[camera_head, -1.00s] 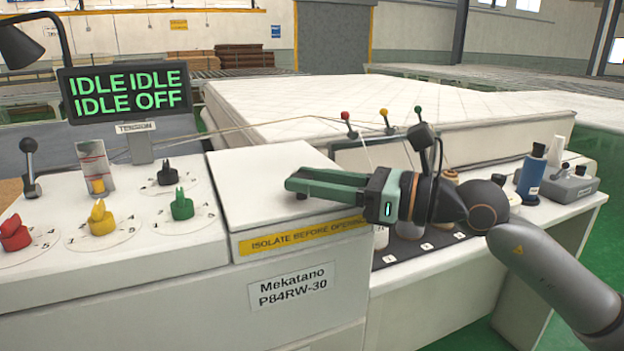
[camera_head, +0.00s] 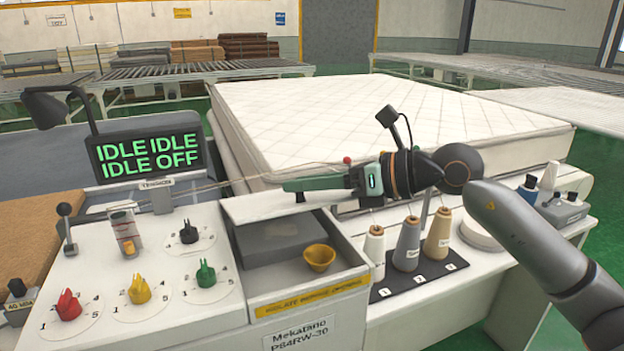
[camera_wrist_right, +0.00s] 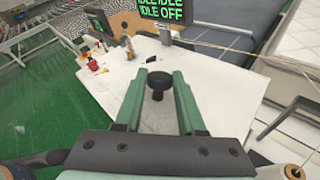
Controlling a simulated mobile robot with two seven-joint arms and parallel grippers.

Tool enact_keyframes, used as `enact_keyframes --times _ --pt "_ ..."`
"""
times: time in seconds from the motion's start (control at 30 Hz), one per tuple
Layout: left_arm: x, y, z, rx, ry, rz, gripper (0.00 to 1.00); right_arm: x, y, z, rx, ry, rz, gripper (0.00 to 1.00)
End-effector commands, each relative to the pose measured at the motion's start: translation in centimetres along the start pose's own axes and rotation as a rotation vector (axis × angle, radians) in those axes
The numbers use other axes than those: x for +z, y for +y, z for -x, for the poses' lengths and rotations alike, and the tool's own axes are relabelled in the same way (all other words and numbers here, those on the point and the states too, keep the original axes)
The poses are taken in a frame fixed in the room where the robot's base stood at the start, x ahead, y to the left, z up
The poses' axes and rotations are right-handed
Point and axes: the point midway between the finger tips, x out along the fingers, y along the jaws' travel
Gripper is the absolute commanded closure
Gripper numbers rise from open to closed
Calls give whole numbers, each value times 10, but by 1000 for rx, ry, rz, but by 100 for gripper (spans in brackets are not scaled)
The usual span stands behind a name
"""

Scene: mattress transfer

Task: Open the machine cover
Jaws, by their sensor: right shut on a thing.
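The machine cover (camera_head: 262,207) is a white panel, raised off the white machine body (camera_head: 130,250) above an exposed compartment. My right gripper (camera_head: 296,188) is at the raised cover, its green fingers shut on the cover's small black knob. In the right wrist view, the black knob (camera_wrist_right: 159,82) sits between the two fingers (camera_wrist_right: 159,76). Inside the compartment are a grey block (camera_head: 278,243) and a yellow cup (camera_head: 319,257). The back of the compartment is partly hidden by the cover. My left gripper is not in view.
Red, yellow, green and black knobs stand on the panel at left, below the display (camera_head: 150,155) reading IDLE and OFF. Thread cones (camera_head: 407,245) stand on a black strip to the right. A mattress (camera_head: 390,120) lies behind; a thread runs across near the gripper.

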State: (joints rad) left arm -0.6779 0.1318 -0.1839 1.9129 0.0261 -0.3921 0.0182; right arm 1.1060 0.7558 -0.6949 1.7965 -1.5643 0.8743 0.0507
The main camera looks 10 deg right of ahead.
Motion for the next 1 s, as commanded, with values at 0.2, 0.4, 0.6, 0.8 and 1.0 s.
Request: enact_keyframes --times 0.2,0.4,0.6,0.8,1.0 --pt "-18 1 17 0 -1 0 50 37 -3 -2 -1 -6 -5 100" --pt "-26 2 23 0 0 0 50 53 -7 -6 -2 42 -55 100" --pt "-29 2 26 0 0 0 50 59 -10 -9 -1 66 -78 100" --pt "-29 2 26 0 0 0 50 59 -11 -10 -1 70 -84 100" --pt "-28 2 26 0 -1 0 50 59 -11 -10 -1 70 -84 100"
